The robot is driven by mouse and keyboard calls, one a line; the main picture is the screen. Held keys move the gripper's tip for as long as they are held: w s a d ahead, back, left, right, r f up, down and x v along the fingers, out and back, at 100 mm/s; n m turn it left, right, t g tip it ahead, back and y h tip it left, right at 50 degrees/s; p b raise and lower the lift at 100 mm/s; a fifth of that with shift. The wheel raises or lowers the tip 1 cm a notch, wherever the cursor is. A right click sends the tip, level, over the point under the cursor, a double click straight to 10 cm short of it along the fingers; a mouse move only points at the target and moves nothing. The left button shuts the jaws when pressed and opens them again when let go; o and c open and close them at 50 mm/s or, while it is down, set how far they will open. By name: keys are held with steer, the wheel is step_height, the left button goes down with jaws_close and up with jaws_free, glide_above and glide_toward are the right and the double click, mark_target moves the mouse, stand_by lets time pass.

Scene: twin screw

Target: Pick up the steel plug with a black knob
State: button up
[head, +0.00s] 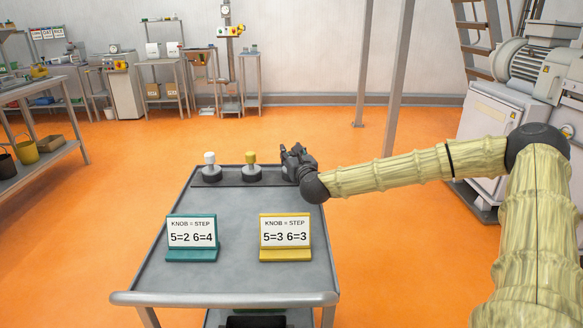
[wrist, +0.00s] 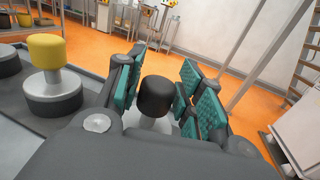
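The plug with the black knob (wrist: 156,97) is in the middle of the wrist view, its pale stem below the knob and its lower part hidden by my gripper. In the head view it is hidden behind my gripper (head: 297,163), at the right end of the dark strip on the cart. My gripper's teal-padded fingers (wrist: 163,82) stand open on both sides of the knob, with little room between; contact is not clear. The yellow-knobbed plug (wrist: 52,80) stands upright to the left and also shows in the head view (head: 250,168). The white-knobbed plug (head: 210,168) stands farther left.
The grey cart (head: 222,275) carries a teal sign (head: 191,254) and a yellow sign (head: 285,254) nearer its front. Its surface between the strip and signs is clear. A shelf (head: 50,160) stands left, a machine (head: 490,125) right. Orange floor lies around.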

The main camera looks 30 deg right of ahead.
jaws_close()
steer(key=shift+r, duration=0.6)
step_height(320, 180, up, 2)
steer(key=shift+r, duration=0.15)
steer(key=s+a+r, duration=0.1)
steer(key=s+a, duration=0.9)
steer(key=a, duration=0.1)
steer(key=shift+s+a+r, duration=0.3)
steer(key=shift+a, duration=0.1)
